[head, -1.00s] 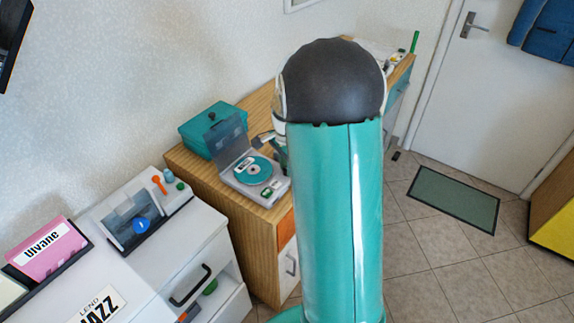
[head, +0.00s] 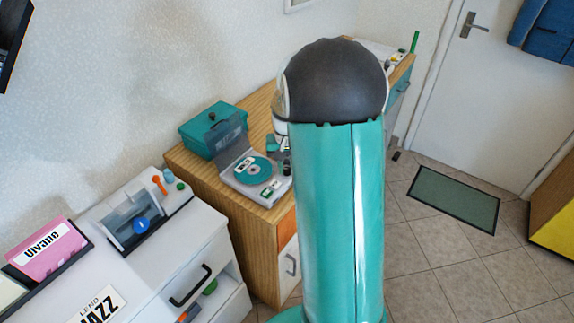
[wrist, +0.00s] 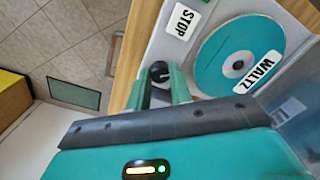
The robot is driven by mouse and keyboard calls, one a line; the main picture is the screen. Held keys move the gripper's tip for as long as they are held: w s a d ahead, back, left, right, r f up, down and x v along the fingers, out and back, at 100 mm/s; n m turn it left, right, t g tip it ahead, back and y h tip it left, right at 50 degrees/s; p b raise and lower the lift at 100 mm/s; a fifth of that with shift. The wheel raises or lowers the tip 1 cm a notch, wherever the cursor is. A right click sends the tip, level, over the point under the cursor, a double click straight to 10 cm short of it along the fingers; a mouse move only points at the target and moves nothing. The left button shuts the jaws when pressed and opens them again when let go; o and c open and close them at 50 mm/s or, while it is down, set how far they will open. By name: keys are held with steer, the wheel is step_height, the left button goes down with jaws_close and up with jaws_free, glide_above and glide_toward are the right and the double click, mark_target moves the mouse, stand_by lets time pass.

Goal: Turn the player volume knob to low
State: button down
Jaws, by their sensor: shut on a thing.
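The disc player (head: 276,194) is a grey box with its lid raised, on the wooden desk. A teal disc (head: 252,171) lies in it; in the wrist view it bears a "WALTZ" label (wrist: 254,74). The volume knob (wrist: 159,70) is small, round and black with a pale mark, near the player's edge beside the "STOP" label (wrist: 183,20). My gripper (wrist: 161,82) has its two green fingers on either side of the knob and is shut on it.
A teal lidded box (head: 200,128) stands behind the player. A white cabinet (head: 205,245) with a disc holder stands at the left. A floor mat (head: 455,198) and a door (head: 490,100) are at the right, with open tiled floor.

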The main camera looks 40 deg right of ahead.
mark_target(287, 169)
steer(key=n, duration=0.6)
steer(key=shift+n, duration=0.3)
steer(key=n, duration=0.6)
stand_by(0.3)
steer(key=c, duration=1.3)
jaws_free()
steer(key=shift+o, duration=0.2)
steer(key=shift+r, duration=0.1)
step_height(287, 169, up, 14)
steer(key=shift+f, duration=0.2)
